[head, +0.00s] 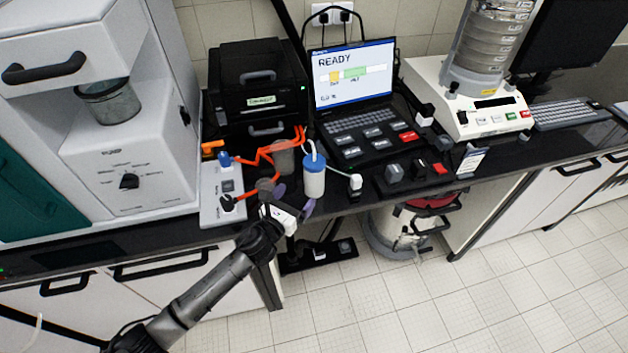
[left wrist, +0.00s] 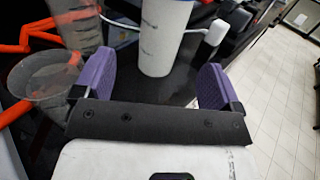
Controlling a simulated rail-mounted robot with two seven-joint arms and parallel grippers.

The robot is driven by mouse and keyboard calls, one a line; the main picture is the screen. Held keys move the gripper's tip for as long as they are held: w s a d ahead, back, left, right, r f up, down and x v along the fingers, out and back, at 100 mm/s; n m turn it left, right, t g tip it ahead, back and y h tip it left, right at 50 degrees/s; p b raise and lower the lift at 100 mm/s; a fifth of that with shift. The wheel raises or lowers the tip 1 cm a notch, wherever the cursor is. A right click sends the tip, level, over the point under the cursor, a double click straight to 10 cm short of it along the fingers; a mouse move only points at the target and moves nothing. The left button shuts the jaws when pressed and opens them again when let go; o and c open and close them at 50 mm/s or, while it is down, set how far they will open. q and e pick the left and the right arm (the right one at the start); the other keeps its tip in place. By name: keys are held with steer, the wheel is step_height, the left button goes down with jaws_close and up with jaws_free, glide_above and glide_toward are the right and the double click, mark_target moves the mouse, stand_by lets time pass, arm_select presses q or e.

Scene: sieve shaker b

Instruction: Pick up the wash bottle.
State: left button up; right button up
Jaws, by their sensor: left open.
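The wash bottle (head: 314,182) is white with a blue cap and a thin white spout. It stands upright near the front edge of the black bench. My left gripper (head: 295,198) is open at the bench edge, just in front of the bottle and slightly left of it. In the left wrist view, the bottle's white body (left wrist: 165,40) shows ahead, between the lines of the two purple finger pads, with its base beyond or around the fingertips. Its cap is out of that view. My right gripper is not in view.
Clear beakers (head: 283,158) and orange tubing (head: 262,152) stand close left of the bottle. A white plug on a cable (head: 355,183) is close on the right. The laptop (head: 352,80) stands behind.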

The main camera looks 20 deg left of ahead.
mark_target(309, 182)
arm_select(q)
steer(key=shift+w+d+f+b, duration=0.1)
steer(key=shift+w+d+b, duration=0.2)
steer(key=shift+w, duration=1.3)
steer(key=shift+w+d+b, duration=0.2)
steer(key=shift+w+d, duration=0.2)
steer(key=shift+w, duration=1.2)
steer(key=shift+w+d+f+b, duration=0.1)
steer(key=shift+w+d+b, duration=0.2)
steer(key=shift+w, duration=1.3)
steer(key=shift+d, duration=0.1)
steer(key=shift+r, duration=0.1)
steer(key=c, duration=0.7)
